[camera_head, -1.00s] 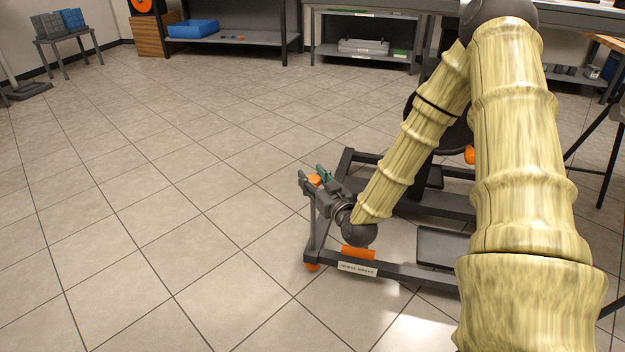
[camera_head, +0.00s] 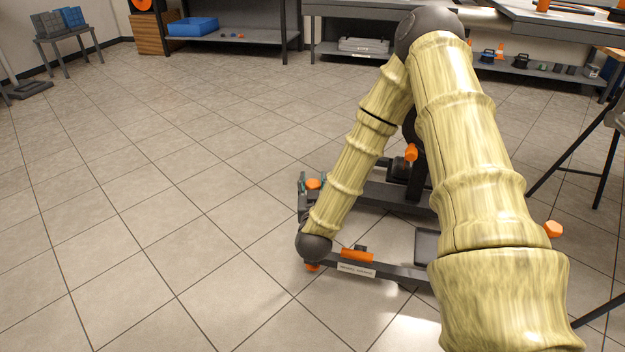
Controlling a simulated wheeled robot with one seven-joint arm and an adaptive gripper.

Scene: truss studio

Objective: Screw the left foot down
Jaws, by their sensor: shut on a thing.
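A dark grey frame stands on the floor, its front rail (camera_head: 395,273) carrying a white label. An orange knob (camera_head: 313,184) shows at the top of its left end, and an orange foot (camera_head: 312,267) shows low at the near left corner. My gripper (camera_head: 303,187) is at the knob, shut on it as far as I can see. My dark wrist and pale arm link cover most of the gripper and the left post, so the contact is largely hidden.
An orange block (camera_head: 357,255) lies on the front rail. Other orange knobs (camera_head: 411,152) (camera_head: 553,229) show near my arm. Black stand legs (camera_head: 590,160) are at the right. Shelves (camera_head: 230,38) line the back. The floor at left is clear.

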